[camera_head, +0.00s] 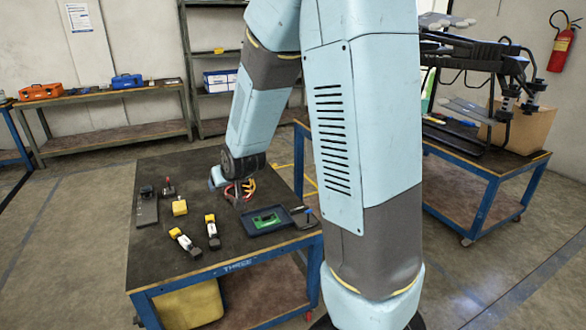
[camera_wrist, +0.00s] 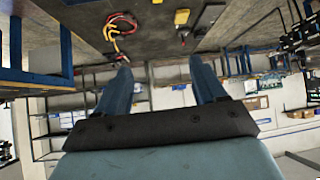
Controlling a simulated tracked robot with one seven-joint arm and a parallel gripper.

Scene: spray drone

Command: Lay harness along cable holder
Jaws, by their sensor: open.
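The harness (camera_head: 247,187), a loose bundle of red and yellow wires, lies on the dark top of the table (camera_head: 235,245), partly behind my gripper. In the wrist view the harness (camera_wrist: 120,24) lies beyond the left fingertip, apart from it. My gripper (camera_head: 217,179) is low over the table's far part. In the wrist view its two blue fingers (camera_wrist: 160,65) are spread wide with nothing between them. A dark flat plate (camera_head: 147,210) with a small black block lies at the table's left edge; I cannot tell whether it is the cable holder.
A yellow block (camera_head: 180,207), a small red-topped part (camera_head: 168,186) and two yellow-white-black tools (camera_head: 186,242) (camera_head: 211,228) lie on the table. A dark tray (camera_head: 246,226) holds a green board (camera_head: 267,219) at right. A drone (camera_head: 485,60) stands on another table. The table's front left is bare.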

